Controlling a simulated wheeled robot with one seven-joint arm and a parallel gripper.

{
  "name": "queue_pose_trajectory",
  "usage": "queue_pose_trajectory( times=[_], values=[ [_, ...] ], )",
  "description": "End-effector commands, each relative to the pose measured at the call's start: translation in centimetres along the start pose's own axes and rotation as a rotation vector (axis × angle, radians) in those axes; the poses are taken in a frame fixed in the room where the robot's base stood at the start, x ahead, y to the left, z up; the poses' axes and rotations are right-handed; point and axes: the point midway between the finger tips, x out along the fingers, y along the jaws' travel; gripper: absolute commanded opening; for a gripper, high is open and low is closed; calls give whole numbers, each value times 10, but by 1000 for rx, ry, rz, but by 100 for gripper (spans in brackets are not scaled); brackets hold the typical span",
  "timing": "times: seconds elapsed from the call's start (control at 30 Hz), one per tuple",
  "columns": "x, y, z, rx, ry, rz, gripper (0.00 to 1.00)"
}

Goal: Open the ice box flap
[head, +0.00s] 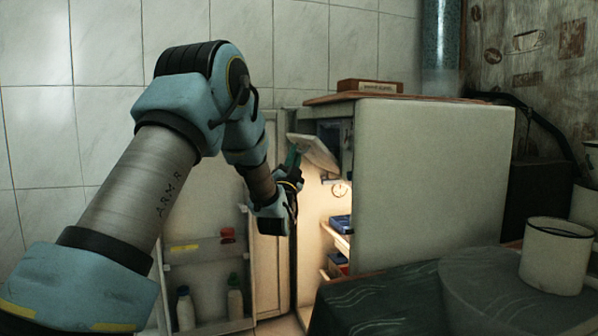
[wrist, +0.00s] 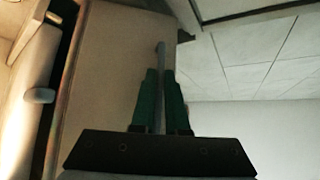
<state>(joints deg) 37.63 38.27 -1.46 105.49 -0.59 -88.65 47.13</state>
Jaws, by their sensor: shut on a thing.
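The ice box flap (head: 319,153) is a pale panel at the top of the open fridge in the head view. It stands tilted outward, with the dark ice box opening (head: 334,130) partly showing behind it. My gripper (head: 293,158) is at the flap's left, outer edge. In the wrist view my gripper (wrist: 162,98) has its green fingers shut on a thin grey upright strip (wrist: 160,60). This strip appears to be part of the flap, but I cannot tell whether it is its edge or a handle. The fingertips are partly hidden in the head view.
The fridge (head: 435,180) stands with its door (head: 205,215) swung open to the left, bottles on the door shelf. Blue items (head: 341,224) lie on inner shelves. A white enamel pot (head: 556,256) stands at the right. A brown box (head: 369,86) sits on top.

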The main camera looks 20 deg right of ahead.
Motion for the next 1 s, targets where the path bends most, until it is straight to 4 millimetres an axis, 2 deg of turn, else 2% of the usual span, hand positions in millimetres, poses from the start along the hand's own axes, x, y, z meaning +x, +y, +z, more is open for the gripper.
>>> queue_pose_trajectory(
  times=[0.03,0.43,0.8,1.0],
  values=[
    [-9,9,9,-24,3,-24,0],
    [-31,23,30,-239,4,-239,0],
    [-43,39,43,-423,3,-424,0],
    [-46,45,46,-423,3,-422,0]
  ],
)
